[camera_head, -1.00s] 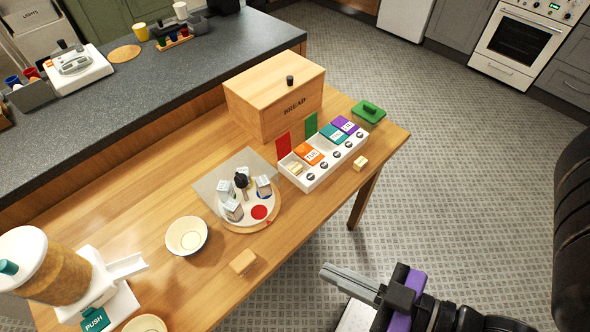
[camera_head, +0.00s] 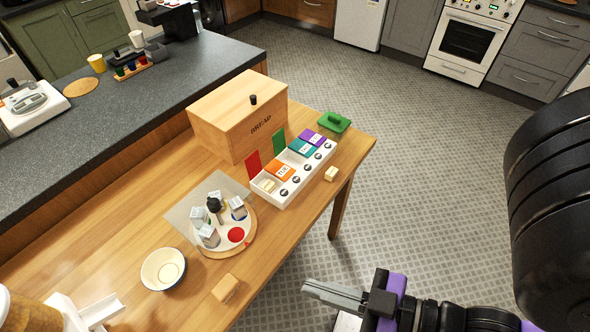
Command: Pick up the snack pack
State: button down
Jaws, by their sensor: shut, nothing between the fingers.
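No item is clearly marked as the snack pack. A small tan block (camera_head: 225,288) lies on the wooden table near its front edge. A smaller pale block (camera_head: 331,174) lies by the right edge, beside a white compartment box (camera_head: 290,194). Another pale piece (camera_head: 268,186) sits in that box's open near compartment; the other compartments have orange, teal and purple lids. I cannot tell which piece is the snack pack. My gripper (camera_head: 306,288) is shut and empty, beyond the table's front edge over the floor, to the right of the tan block and apart from it.
A round turntable (camera_head: 222,228) with several small containers and a clear panel stands mid-table. A cream bowl (camera_head: 163,269) is left of the tan block. A wooden bread box (camera_head: 238,115) stands behind. The floor at right is clear.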

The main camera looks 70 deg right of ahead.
aim_at(268, 186)
jog(key=k+j+z, duration=0.25)
jog(key=j, duration=0.25)
jog(key=k+j+z, duration=0.25)
jog(key=k+j, duration=0.2)
